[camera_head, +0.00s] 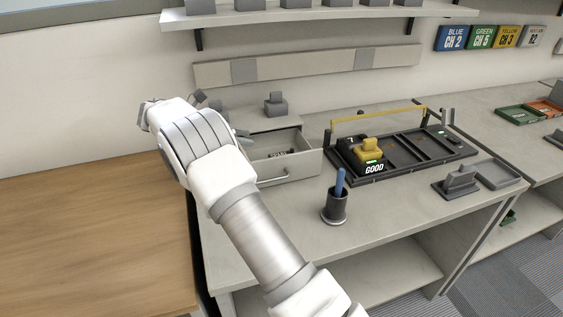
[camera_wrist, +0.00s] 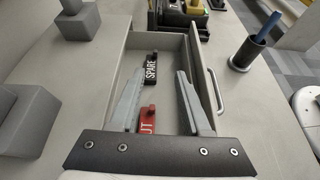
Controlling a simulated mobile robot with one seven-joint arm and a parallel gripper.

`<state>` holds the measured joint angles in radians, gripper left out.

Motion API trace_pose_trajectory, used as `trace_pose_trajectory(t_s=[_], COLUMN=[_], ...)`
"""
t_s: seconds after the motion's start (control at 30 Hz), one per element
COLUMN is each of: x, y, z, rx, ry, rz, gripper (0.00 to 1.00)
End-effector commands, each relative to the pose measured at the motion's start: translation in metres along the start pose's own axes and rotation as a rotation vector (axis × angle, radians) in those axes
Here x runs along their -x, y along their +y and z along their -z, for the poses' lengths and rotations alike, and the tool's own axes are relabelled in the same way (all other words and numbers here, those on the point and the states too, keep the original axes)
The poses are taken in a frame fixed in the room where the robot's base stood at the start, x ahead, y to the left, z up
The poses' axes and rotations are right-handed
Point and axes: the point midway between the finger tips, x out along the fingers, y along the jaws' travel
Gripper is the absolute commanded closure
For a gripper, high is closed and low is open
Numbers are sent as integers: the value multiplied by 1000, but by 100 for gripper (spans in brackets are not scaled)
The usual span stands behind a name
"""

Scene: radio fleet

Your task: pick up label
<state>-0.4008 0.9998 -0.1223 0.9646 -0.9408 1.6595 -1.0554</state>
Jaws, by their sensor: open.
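Two labels lie in an open drawer (camera_wrist: 130,42). One is a black label reading SPARE (camera_wrist: 151,69). The other is red (camera_wrist: 147,119), with only "UT" legible and its lower part hidden by my gripper's dark base. My gripper (camera_wrist: 160,70) is open over the drawer, with nothing between its fingers. In the wrist view the black label shows between the fingertips and the red one nearer the gripper base. In the head view the drawer (camera_head: 302,160) and the black label (camera_head: 279,154) show, but my arm hides most of my gripper.
A black tray (camera_head: 400,170) with a yellow radio (camera_head: 369,152) stands right of the drawer. A pen cup (camera_head: 335,208) is in front of it. A grey block-like stand (camera_head: 276,104) is behind the drawer. The wooden surface (camera_head: 80,240) at left is bare.

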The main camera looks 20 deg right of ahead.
Motion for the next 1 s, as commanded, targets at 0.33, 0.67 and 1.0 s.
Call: trace_pose_trajectory(t_s=[0.33, 0.67, 1.0], x=[-32, -102, -127], y=[5, 5, 6], z=[17, 14, 12], rx=[40, 38, 38], ry=[-47, -45, -45], rz=[-2, -3, -5], gripper=[52, 52, 52])
